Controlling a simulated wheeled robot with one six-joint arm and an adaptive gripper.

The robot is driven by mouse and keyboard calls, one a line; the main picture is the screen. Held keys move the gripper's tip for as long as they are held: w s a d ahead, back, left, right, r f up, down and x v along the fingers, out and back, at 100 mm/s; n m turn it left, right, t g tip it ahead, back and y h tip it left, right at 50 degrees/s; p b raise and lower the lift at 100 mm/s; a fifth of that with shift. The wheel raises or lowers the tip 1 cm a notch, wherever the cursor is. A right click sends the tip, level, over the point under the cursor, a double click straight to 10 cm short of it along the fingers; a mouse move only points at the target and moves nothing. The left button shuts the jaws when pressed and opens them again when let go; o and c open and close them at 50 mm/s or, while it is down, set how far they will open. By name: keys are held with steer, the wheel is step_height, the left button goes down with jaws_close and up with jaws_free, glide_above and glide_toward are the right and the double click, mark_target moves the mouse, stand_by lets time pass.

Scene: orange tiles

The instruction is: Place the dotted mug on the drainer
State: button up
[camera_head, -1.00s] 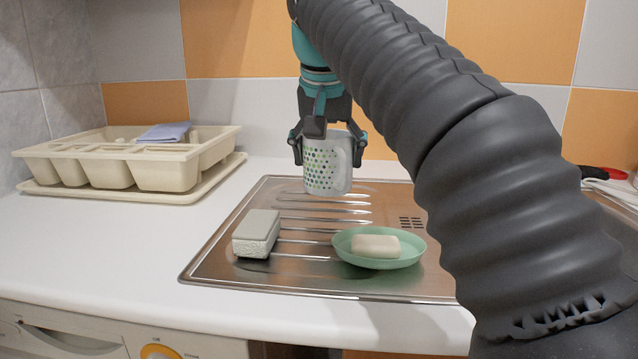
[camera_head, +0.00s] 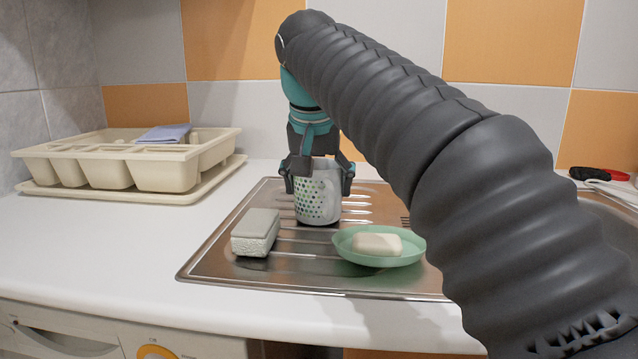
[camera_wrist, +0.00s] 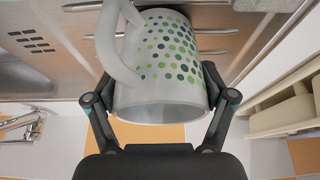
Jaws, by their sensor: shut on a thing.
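The white mug with green and blue dots (camera_head: 318,203) is upright in my gripper (camera_head: 318,186), low at the back of the ribbed steel drainer (camera_head: 300,268). I cannot tell whether its base touches the steel. In the wrist view my gripper (camera_wrist: 160,100) has a finger on each side of the mug (camera_wrist: 172,65). The handle shows on the left there. The fingers are shut on the mug's body. The mug hides part of the ribs behind it.
On the drainer, a pale sponge (camera_head: 255,232) lies front left of the mug, and a green dish (camera_head: 350,254) with soap (camera_head: 377,244) front right. A beige rack (camera_head: 165,173) with a blue cloth (camera_head: 164,134) stands at the left. The white counter (camera_head: 120,250) between is clear.

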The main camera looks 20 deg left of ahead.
steer(key=o, duration=1.6)
steer(key=shift+o, duration=0.2)
steer(key=p+v, duration=0.1)
steer(key=v, duration=1.1)
steer(key=shift+p, duration=0.4)
steer(key=shift+r, duration=0.15)
steer(key=shift+d, duration=0.1)
